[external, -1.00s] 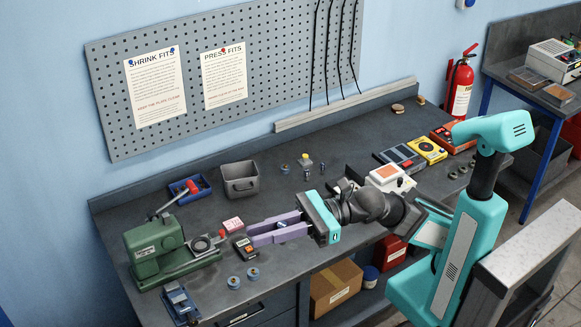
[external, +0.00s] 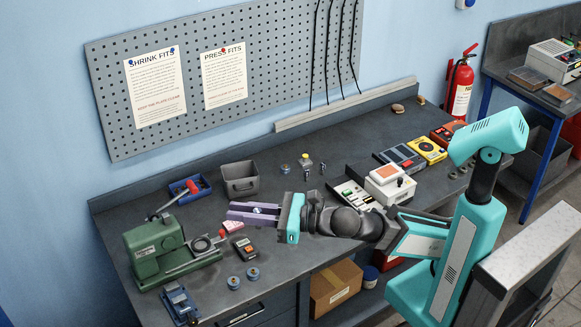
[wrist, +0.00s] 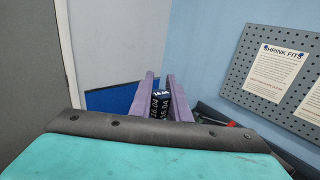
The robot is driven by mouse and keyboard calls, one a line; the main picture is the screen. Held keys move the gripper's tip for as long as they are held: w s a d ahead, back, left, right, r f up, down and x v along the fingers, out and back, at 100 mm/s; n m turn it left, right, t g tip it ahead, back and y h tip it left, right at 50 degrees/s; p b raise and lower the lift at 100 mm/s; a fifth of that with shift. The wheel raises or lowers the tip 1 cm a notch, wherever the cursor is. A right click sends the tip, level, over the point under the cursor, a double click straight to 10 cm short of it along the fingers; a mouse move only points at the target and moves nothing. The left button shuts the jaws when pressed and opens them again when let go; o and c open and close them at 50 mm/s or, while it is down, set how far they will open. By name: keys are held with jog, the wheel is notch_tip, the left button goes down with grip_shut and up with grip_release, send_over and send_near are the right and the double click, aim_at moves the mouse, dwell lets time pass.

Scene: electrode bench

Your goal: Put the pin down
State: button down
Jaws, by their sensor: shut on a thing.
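My gripper (external: 231,212) has two purple fingers, shut on a small pin (external: 258,210) that shows as a pale spot between them in the external view. In the wrist view, a dark piece with white lettering (wrist: 160,104) sits between the fingers (wrist: 160,80); I take it to be the pin. The gripper points left and appears held above the bench (external: 300,225), left of centre, near the green press (external: 155,249). The pin's lower end is hidden.
A red-and-white box (external: 233,227) and a dark meter (external: 245,247) lie by the fingertips. A grey bin (external: 240,187) stands behind. Two blue-rimmed discs (external: 233,282) lie in front. A white device (external: 390,183) and a grey tray (external: 352,194) are right. The front middle of the bench is clear.

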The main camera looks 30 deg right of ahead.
jog(key=w+d+f+m+t+h+b, duration=0.1)
jog(key=w+d+f+m+t+h, duration=0.2)
jog(key=w, duration=0.5)
jog(key=w+d+f+m+t+h+b, duration=0.2)
jog(key=w+d+f+h, duration=0.1)
jog(key=w+f, duration=0.4)
jog(key=m+g+h+b, duration=0.1)
jog(key=m+h+b, duration=0.95)
jog(key=h, duration=0.65)
send_over(298, 190)
notch_tip(298, 190, down, 28)
jog(key=shift+w, duration=0.1)
jog(key=shift+f, duration=1.9)
jog(key=shift+f, duration=2)
